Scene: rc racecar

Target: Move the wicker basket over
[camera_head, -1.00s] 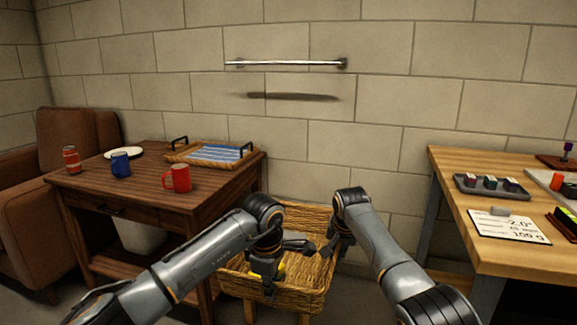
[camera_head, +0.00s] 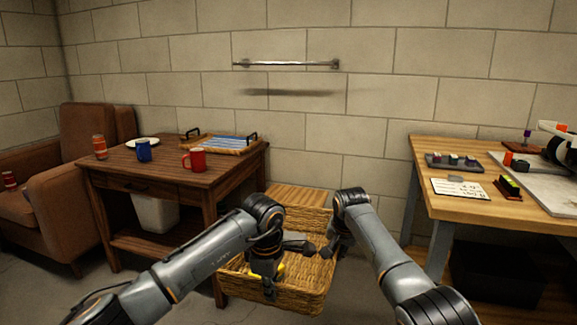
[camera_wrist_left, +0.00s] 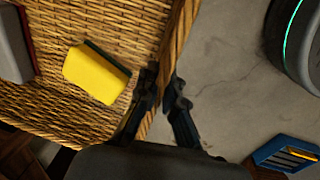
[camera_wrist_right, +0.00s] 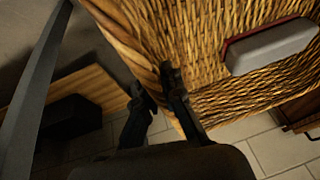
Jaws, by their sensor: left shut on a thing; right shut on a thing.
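The woven wicker basket (camera_head: 312,293) is low in the middle of the head view, between my arms. My left gripper (camera_wrist_left: 165,82) is shut on the basket's rim, one finger inside and one outside. It also shows in the head view (camera_head: 268,284). My right gripper (camera_wrist_right: 156,80) is likewise shut on the rim at another side, and shows in the head view (camera_head: 328,250). A yellow sponge (camera_wrist_left: 92,72) with a dark edge and a grey block with a red edge (camera_wrist_right: 270,46) lie inside the basket. My arms hide part of its rim.
A low wooden surface (camera_head: 300,196) shows bare behind the basket. A dark wooden table (camera_head: 170,168) with mugs and a tray (camera_head: 222,145) stands left, beside a brown armchair (camera_head: 88,145). A light workbench (camera_head: 475,208) stands right.

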